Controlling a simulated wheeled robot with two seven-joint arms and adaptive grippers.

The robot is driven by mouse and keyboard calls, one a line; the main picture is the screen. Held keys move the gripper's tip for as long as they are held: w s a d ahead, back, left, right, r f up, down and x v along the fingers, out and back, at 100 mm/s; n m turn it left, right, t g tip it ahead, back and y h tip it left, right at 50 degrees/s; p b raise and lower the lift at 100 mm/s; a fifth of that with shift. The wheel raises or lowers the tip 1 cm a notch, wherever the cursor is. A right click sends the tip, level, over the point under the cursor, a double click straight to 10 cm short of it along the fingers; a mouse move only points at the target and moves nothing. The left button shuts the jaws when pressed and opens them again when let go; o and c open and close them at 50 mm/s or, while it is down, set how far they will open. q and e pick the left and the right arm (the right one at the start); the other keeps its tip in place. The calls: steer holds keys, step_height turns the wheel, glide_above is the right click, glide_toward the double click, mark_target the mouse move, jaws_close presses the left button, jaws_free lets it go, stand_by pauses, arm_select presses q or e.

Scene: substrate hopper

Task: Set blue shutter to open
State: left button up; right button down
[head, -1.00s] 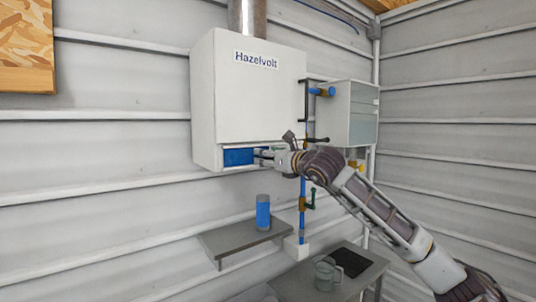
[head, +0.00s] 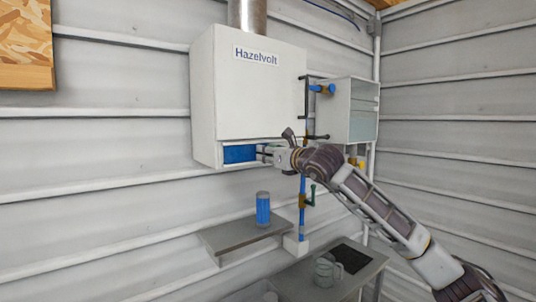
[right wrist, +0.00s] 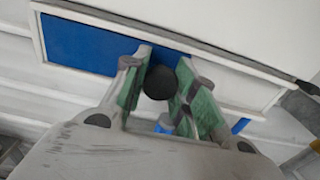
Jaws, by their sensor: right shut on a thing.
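The blue shutter (head: 239,154) sits in a slot along the bottom front of the white Hazelvolt hopper (head: 255,95). In the right wrist view the blue shutter (right wrist: 85,45) fills the left part of the framed slot, and a pale area shows to the right of my fingers. My right gripper (head: 267,152) is at the right end of the blue part. In the right wrist view my right gripper (right wrist: 160,88) is shut on a round black knob (right wrist: 158,82) in front of the slot. The knob's join to the shutter is hidden. My left gripper is not in view.
A small glass-fronted cabinet (head: 348,110) hangs right of the hopper. A blue pipe with valve handles (head: 303,200) runs down beside it. Below, a shelf (head: 228,236) holds a blue container (head: 263,208), and a lower table carries a mug (head: 326,270).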

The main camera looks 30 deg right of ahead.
steer(key=shift+d, duration=0.2)
steer(key=shift+d+b, duration=0.4)
steer(key=shift+d, duration=0.15)
steer(key=w+d+b, duration=0.1)
steer(key=d+b, duration=0.1)
steer(key=d, duration=1.1)
steer(key=shift+d, duration=0.35)
steer(key=shift+r, duration=0.15)
steer(key=c, duration=1.3)
jaws_free()
steer(key=shift+d, duration=0.1)
steer(key=shift+c, duration=0.2)
steer(key=shift+o, duration=1.3)
steer(key=shift+d, duration=0.15)
